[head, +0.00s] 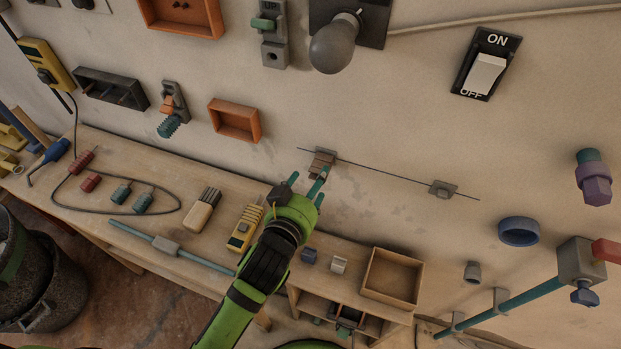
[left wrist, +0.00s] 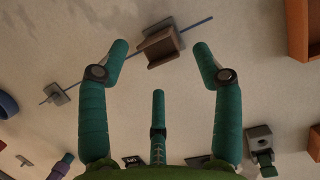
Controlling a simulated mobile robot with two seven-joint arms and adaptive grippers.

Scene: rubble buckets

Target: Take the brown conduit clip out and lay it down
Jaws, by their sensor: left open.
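The brown conduit clip (head: 321,164) sits in a grey mount on the wall, at the left end of a thin dark rod. My left gripper (head: 309,176) is open and empty just in front of and below it. In the left wrist view the brown clip (left wrist: 161,48) shows beyond and between the spread teal fingertips of my left gripper (left wrist: 160,48), with no contact visible. The clip's lower part is partly hidden by a finger in the head view. My right gripper is not in view.
A grey mount (head: 443,188) holds the rod's right part. Below the wall is a wooden bench (head: 150,165) with tools, a cable and small blocks. An open wooden box (head: 391,278) stands at its right end. An orange wall tray (head: 235,121) hangs left of the clip.

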